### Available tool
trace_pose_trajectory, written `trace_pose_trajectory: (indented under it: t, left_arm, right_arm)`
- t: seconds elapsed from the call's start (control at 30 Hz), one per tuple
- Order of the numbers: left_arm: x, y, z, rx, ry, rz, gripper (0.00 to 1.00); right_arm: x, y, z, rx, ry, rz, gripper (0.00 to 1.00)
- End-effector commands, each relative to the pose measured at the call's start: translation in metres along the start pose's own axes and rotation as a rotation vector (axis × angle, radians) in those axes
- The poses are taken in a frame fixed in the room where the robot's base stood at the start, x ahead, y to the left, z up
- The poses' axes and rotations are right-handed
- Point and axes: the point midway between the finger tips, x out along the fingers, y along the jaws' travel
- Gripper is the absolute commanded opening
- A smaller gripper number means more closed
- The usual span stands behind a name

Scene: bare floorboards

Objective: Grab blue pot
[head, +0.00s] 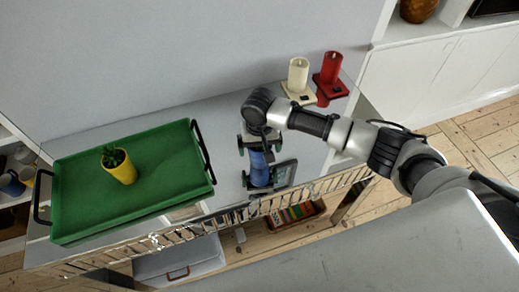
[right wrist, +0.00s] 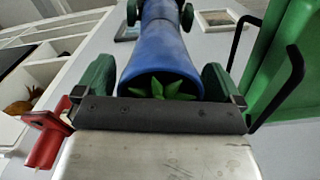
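The blue pot (head: 257,158) with a small green plant stands on a reflective table top in the head view. My right gripper (head: 258,143) is over it from above, one finger on each side. In the right wrist view the blue pot (right wrist: 160,62) lies between the green finger pads of my right gripper (right wrist: 160,80), with the plant's leaves near the palm. The pads are close against the pot's sides; I cannot tell whether they press on it. The pot's reflection shows below its base. My left gripper is not in view.
A green tray (head: 85,205) with black handles holds a yellow plant pot (head: 123,170) to the left. A small frame (head: 286,173) is right beside the blue pot.

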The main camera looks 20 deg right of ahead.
Motion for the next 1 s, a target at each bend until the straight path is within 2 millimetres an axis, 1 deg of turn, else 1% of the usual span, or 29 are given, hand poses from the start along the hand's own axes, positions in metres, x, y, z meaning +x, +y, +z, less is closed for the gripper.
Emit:
trace_pose_trajectory:
  t: [0.03,0.3,0.37,0.63,0.77,0.87,0.97,1.0]
  left_arm:
    - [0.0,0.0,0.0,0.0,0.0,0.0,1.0]
    - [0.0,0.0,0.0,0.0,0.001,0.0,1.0]
    - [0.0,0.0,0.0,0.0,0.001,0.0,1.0]
    - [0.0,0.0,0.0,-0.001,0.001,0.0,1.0]
    - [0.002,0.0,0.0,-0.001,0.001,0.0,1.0]
    - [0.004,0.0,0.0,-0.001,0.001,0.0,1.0]
    - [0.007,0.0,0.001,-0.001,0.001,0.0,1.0]
    - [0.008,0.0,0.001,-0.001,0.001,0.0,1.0]
  right_arm:
    - [0.0,0.0,0.0,0.0,0.0,0.0,0.89]
    - [0.0,0.0,0.0,0.0,0.0,0.0,0.48]
    - [0.0,0.0,0.0,0.0,0.0,0.0,0.39]
    - [-0.003,-0.001,-0.001,0.0,0.002,-0.002,0.39]
    - [-0.01,-0.001,-0.001,0.0,0.002,-0.003,0.39]
    - [-0.021,-0.001,-0.001,-0.001,0.004,-0.004,0.39]
    - [-0.04,-0.001,-0.002,-0.001,0.005,-0.005,0.39]
    - [-0.045,0.006,0.001,0.002,0.003,-0.002,0.39]
